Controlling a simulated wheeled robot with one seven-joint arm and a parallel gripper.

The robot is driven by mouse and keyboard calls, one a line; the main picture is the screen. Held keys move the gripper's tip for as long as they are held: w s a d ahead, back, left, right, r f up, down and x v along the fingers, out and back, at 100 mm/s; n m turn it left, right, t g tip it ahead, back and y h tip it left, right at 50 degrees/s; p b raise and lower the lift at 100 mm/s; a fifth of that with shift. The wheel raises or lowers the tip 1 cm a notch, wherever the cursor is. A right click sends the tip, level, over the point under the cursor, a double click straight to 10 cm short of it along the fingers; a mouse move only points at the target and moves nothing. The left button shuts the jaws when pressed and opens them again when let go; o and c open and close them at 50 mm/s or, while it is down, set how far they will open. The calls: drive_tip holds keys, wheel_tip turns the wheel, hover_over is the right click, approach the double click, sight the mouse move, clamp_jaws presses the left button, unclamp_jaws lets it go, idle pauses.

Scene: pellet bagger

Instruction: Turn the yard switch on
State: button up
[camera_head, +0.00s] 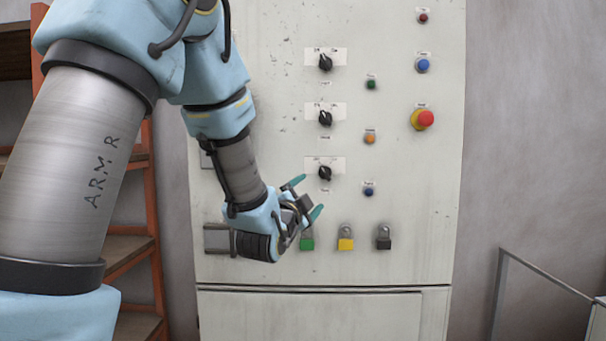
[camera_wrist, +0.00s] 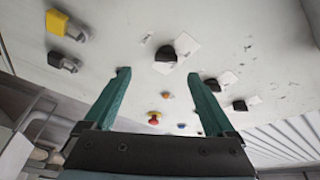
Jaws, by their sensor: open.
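Three black rotary switches stand in a column on the grey cabinet: a top one (camera_head: 325,62), a middle one (camera_head: 325,118) and a bottom one (camera_head: 325,172). Their labels are too small to read, so I cannot tell which is the yard switch. My gripper (camera_head: 307,197) is open and empty, just below and left of the bottom switch in the head view, apart from it. In the wrist view the teal fingers (camera_wrist: 158,75) are spread, and the nearest black switch (camera_wrist: 165,53) shows beyond and between their tips. Two more switches (camera_wrist: 212,85) (camera_wrist: 240,105) show further right.
Green (camera_head: 307,243), yellow (camera_head: 346,243) and black (camera_head: 384,242) padlocks hang below the switches, close to my gripper. Small buttons and a red emergency stop (camera_head: 425,119) are to the right. An orange-framed shelf (camera_head: 152,200) stands left, a grey rail (camera_head: 545,272) right.

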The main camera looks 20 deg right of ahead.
sight(325, 174)
drive_tip(key=shift+m+h, duration=0.3)
drive_tip(key=p+x, duration=0.1)
drive_tip(key=x, duration=0.2)
drive_tip(key=p+x, duration=0.2)
drive_tip(key=x, duration=0.2)
drive_tip(key=r+p+x, duration=0.1)
drive_tip(key=x, duration=0.3)
drive_tip(key=shift+d+r+p, duration=0.15)
drive_tip(key=shift+d+p, duration=0.05)
drive_tip(key=shift+p, duration=0.2)
drive_tip(key=shift+s, duration=0.1)
drive_tip(key=c, duration=1.4)
